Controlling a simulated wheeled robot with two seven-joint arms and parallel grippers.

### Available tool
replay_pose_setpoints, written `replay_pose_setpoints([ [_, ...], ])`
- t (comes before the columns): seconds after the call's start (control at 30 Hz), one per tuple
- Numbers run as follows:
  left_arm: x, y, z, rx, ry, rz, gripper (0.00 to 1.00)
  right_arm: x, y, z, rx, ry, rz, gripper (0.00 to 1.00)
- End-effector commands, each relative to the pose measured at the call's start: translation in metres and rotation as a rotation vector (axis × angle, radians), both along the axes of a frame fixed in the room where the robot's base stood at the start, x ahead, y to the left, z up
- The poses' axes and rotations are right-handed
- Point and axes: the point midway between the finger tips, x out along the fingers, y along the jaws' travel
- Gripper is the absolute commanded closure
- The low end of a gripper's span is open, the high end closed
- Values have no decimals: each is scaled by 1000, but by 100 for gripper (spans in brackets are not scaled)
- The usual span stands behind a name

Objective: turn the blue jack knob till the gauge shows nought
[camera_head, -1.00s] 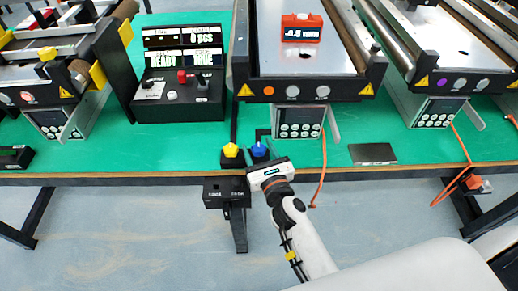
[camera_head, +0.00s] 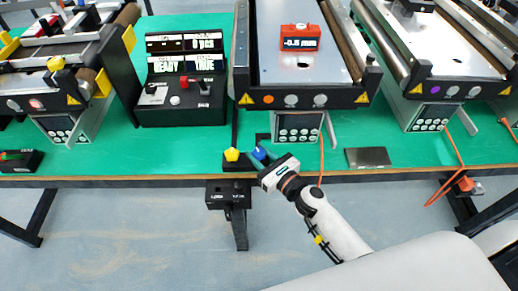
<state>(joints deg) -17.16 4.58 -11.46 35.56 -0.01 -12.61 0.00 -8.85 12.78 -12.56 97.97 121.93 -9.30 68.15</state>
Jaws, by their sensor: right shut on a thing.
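The blue jack knob (camera_head: 259,152) stands at the table's front edge, just right of a yellow knob (camera_head: 232,154). My right gripper (camera_head: 264,160) reaches it from the front right and is shut on it, tilted, hiding part of the knob. The red gauge (camera_head: 300,38) stands on the middle conveyor's grey plate (camera_head: 275,65). Its small display shows a negative value in mm, apparently -0.5, though the digits are blurred. My left gripper is not in view.
A black control box (camera_head: 180,108) with displays and a red lever stands behind left. The middle conveyor's keypad (camera_head: 298,128) is close behind my right gripper. An orange cable (camera_head: 322,160) hangs just right of it. A dark flat plate (camera_head: 368,157) lies further right.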

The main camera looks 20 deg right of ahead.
Motion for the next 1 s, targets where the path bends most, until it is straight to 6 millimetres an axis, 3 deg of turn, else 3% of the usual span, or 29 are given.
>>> replay_pose_setpoints([
  [0.17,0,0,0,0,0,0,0,1,-3,-1,-6,0,168,89],
  [0.5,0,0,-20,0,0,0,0,2,-2,-4,-3,-1,459,89],
  [1.0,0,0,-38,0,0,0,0,2,-2,-1,2,-1,673,89],
])
